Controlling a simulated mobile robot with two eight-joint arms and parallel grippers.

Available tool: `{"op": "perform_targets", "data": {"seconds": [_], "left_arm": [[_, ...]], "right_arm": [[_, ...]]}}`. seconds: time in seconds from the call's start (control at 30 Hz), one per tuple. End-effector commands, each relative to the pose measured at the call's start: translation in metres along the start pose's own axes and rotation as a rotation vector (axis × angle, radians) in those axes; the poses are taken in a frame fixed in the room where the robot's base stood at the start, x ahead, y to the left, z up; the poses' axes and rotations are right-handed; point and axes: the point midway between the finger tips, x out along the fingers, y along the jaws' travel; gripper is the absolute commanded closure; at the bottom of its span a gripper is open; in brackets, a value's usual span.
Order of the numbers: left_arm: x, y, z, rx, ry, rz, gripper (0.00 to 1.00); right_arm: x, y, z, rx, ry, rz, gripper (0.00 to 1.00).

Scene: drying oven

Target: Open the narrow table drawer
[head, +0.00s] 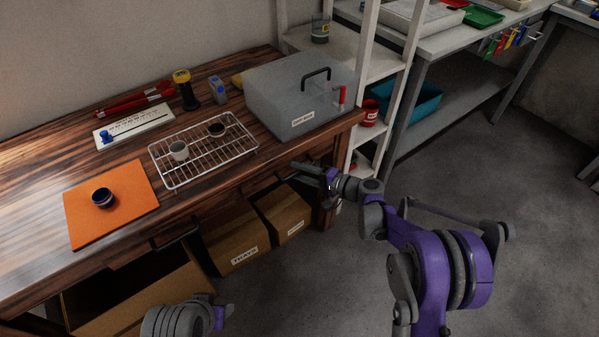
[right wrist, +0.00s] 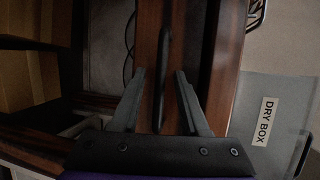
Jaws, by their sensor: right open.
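The table (head: 30,235) is dark striped wood with drawer fronts under its front edge. In the right wrist view a dark bar handle (right wrist: 165,75) stands in front of a reddish-brown wooden drawer front (right wrist: 146,45). My right gripper (right wrist: 158,78) is open, with one finger on each side of the handle and gaps to both. In the head view my right gripper (head: 310,174) is at the table's right front edge and hides the handle there. Whether this drawer stands slightly out I cannot tell. Only part of my left arm shows at the bottom; its fingers are out of view.
A grey dry box (head: 285,85) stands above on the table; it also shows in the right wrist view (right wrist: 260,135). A wire rack (head: 165,170) with two cups and an orange mat (head: 135,205) lie left. Cardboard boxes (head: 235,240) stand below. Floor at right is clear.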

Motion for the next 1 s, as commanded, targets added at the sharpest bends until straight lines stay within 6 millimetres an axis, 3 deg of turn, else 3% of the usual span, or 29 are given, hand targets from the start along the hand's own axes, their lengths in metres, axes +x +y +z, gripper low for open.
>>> {"op": "perform_targets", "data": {"seconds": [0.27, 0.53, 1.0], "left_arm": [[0.0001, 0.0000, 0.0000, 0.000, 0.000, 0.000, 0.50], [0.0001, 0.0000, 0.0000, 0.000, 0.000, 0.000, 0.50], [0.0002, 0.0000, 0.0000, 0.000, 0.000, 0.000, 0.50]], "right_arm": [[0.0016, -0.0003, -0.0001, 0.000, 0.000, 0.000, 0.55], [0.0014, -0.0003, -0.0002, 0.000, 0.001, 0.000, 1.00], [0.0012, -0.0004, -0.0002, 0.000, 0.001, 0.000, 1.00]]}}
